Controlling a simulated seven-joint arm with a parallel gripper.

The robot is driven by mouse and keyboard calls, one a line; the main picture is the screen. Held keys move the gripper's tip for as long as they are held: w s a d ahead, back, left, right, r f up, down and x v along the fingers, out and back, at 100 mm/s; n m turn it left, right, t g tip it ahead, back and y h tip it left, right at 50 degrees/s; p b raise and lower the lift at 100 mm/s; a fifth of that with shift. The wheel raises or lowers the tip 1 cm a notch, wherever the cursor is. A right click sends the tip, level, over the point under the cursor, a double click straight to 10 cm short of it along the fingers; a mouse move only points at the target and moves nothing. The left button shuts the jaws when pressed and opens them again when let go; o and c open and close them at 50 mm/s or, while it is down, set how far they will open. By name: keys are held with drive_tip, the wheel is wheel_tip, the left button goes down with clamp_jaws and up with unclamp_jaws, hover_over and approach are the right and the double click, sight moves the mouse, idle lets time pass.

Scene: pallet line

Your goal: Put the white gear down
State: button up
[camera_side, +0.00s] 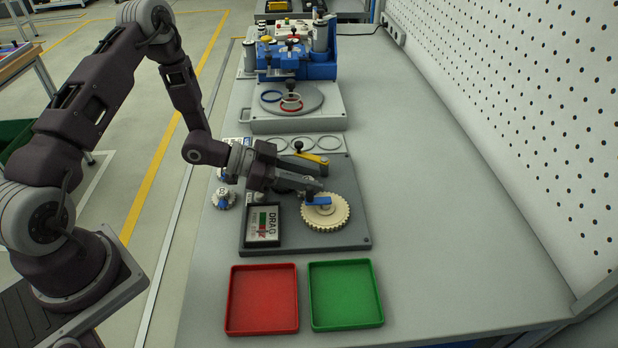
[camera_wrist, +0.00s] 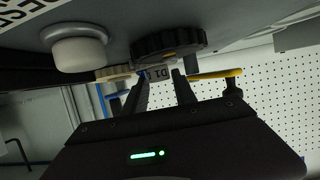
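The white gear (camera_side: 338,222) is cream coloured and toothed. It lies flat at the right side of the dark grey fixture plate (camera_side: 352,240), with a blue piece (camera_side: 316,202) across its top. My gripper (camera_side: 320,178) is above the plate, just behind the gear in the side view, with its fingers apart and nothing seen between them. In the wrist view a cream gear edge (camera_wrist: 113,73) shows beyond the left finger of my gripper (camera_wrist: 160,80). A dark toothed wheel (camera_wrist: 165,46) is close to the fingers there.
A yellow lever (camera_side: 312,158) with a black knob is close behind the fingers. Red tray (camera_side: 262,327) and green tray (camera_side: 346,323) are empty at the front. The bench at right (camera_side: 440,220) is clear.

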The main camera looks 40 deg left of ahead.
drive_tip(key=v, duration=1.1)
drive_tip(key=shift+s+a, duration=0.2)
drive_tip(key=shift+a, duration=0.1)
drive_tip(key=w+y, duration=0.1)
drive_tip(key=w+a+r+y, duration=0.1)
drive_tip(key=w+a+y, duration=0.1)
drive_tip(key=shift+r+y, duration=0.3)
drive_tip(key=a+r+n+y, duration=0.2)
drive_tip(key=a+r+y, duration=0.2)
drive_tip(key=r+y, duration=0.3)
drive_tip(key=s+d+r+n+g+y, duration=0.1)
drive_tip(key=s+d+r+n+y, duration=0.2)
drive_tip(key=s+r, duration=0.5)
drive_tip(key=s+d+r+n+g+h, duration=0.1)
drive_tip(key=s+d, duration=0.3)
drive_tip(key=s, duration=0.4)
drive_tip(key=s+d+r+n+g+h, duration=0.1)
drive_tip(key=s+d+r+n+h, duration=0.1)
drive_tip(key=s, duration=0.6)
drive_tip(key=shift+s+d+n+g+h, duration=0.3)
drive_tip(key=shift+d+n, duration=0.4)
drive_tip(key=shift+d, duration=0.5)
drive_tip(key=shift+r, duration=0.1)
